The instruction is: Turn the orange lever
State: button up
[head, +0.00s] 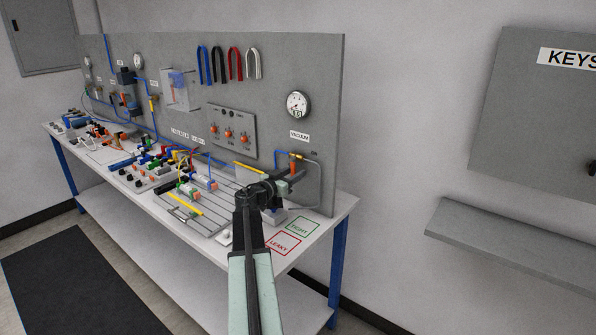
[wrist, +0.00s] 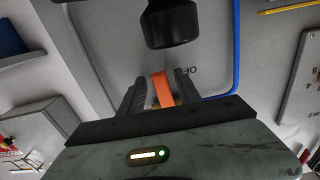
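The orange lever (head: 293,166) is on the grey upright panel at its right end, below the VACUUM label, beside a small brass fitting with blue tubing. In the wrist view the orange lever (wrist: 162,90) stands between the two dark fingers of my gripper (wrist: 160,77). A narrow gap shows on the lever's left side, so the fingers look open around it. Whether the right finger touches the lever is unclear. In the head view my gripper (head: 283,185) is close below the lever, and its fingers are partly hidden by the wrist.
A round gauge (head: 298,104) is above the lever. A dark rounded part (wrist: 170,22) and a blue tube (wrist: 236,50) are close by in the wrist view. The workbench (head: 335,212) carries many fittings on its left. A wall shelf (head: 500,245) is at the right.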

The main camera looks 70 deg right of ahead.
jog(key=v, duration=0.8)
jog(key=shift+d, duration=0.1)
